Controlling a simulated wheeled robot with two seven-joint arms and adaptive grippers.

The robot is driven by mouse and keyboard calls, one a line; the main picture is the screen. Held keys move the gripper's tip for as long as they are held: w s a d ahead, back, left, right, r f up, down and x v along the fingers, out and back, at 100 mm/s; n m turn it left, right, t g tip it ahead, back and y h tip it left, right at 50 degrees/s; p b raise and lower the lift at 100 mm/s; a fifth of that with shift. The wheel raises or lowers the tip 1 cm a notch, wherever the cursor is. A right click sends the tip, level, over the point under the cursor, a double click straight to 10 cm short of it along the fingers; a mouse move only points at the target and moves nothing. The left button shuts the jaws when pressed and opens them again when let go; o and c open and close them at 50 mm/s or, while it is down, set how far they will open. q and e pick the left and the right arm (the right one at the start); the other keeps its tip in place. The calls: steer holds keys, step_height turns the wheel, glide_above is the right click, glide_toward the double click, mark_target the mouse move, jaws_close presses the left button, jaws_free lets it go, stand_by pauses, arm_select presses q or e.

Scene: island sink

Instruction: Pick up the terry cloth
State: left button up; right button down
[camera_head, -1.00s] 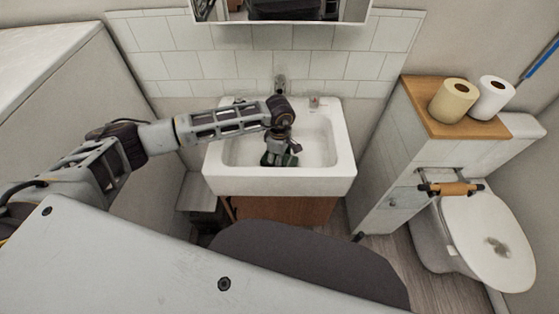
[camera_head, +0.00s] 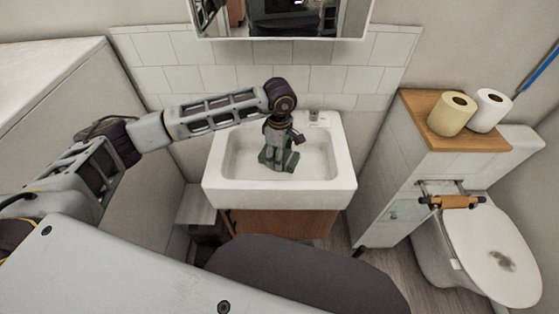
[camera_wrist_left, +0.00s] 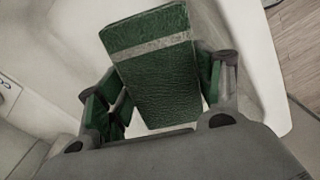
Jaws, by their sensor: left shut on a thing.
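The terry cloth (camera_wrist_left: 155,75) is a dark green, flat, roughly rectangular piece with a pale stripe near one end; it fills the middle of the left wrist view. My left gripper (camera_wrist_left: 160,98) is shut on it, with a finger on either side and green also showing beside both fingers. In the head view, the gripper (camera_head: 278,158) points down over the white sink (camera_head: 215,192) with the green cloth (camera_head: 289,161) at its tips. The gripper hides part of the cloth. My right gripper is in neither view.
To the right stand a cabinet with a wooden top (camera_head: 420,105), two paper rolls (camera_head: 452,114) and a toilet (camera_head: 490,245). The basin around the gripper looks clear.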

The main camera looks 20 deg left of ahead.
arm_select(q)
steer(key=shift+r, duration=0.25)
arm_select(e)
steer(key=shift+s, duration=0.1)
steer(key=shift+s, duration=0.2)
